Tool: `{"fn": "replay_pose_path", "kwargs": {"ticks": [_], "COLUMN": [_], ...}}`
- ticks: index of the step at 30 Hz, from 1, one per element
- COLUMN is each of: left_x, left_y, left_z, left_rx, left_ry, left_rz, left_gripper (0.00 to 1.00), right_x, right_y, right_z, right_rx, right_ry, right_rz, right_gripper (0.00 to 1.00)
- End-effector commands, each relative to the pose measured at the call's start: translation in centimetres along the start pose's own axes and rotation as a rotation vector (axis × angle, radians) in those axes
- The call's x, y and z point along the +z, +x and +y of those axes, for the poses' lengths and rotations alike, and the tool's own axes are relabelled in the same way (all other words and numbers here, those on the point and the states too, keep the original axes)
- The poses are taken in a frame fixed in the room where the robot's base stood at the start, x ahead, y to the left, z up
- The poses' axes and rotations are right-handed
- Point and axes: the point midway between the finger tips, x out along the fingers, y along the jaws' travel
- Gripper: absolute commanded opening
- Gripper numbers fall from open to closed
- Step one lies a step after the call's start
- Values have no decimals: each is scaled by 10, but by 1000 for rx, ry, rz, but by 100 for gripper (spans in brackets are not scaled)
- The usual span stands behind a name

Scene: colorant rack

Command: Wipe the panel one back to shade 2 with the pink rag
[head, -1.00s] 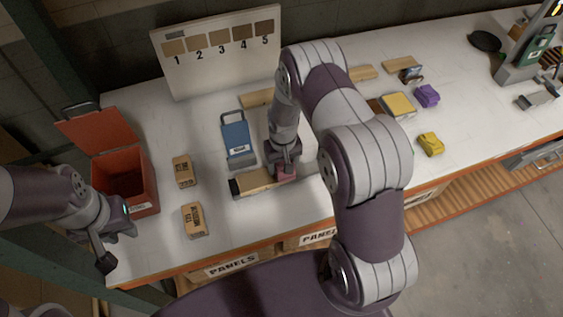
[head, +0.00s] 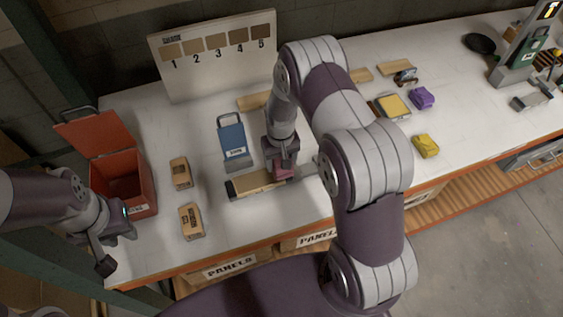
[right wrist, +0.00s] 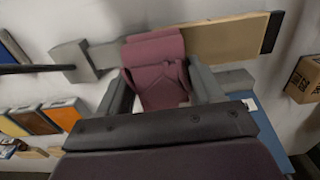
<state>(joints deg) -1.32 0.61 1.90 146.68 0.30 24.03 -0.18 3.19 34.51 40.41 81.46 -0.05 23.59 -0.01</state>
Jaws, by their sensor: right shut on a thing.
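My right gripper (right wrist: 162,88) is shut on the pink rag (right wrist: 155,62), which is folded between its fingers. In the head view the rag (head: 284,173) sits low against the wooden panel (head: 255,182). The panel lies in a grey holder with a dark end, and it also shows in the right wrist view (right wrist: 222,40), its surface plain tan. The rag covers part of it. My left gripper (head: 112,252) hangs empty at the table's left edge, its jaw gap unclear. The shade board (head: 215,75) stands behind, with brown swatches numbered 1 to 5.
Yellow (head: 426,146) and purple (head: 422,98) cloths lie to the right.

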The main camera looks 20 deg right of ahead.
Motion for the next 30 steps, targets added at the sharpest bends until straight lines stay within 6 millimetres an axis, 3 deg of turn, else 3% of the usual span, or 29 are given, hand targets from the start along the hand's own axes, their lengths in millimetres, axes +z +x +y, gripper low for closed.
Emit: {"fn": "replay_pose_path", "kwargs": {"ticks": [16, 30], "left_x": [-4, -4], "left_y": [-36, -37], "left_z": [0, 0], "left_rx": [0, 0], "left_ry": [0, 0], "left_rz": [0, 0], "left_gripper": [31, 31], "right_x": [-5, -6], "right_y": [-52, -54], "right_z": [-1, -1], "right_rx": [0, 0], "right_ry": [-1, -1], "right_rz": [0, 0], "right_gripper": [21, 21]}}
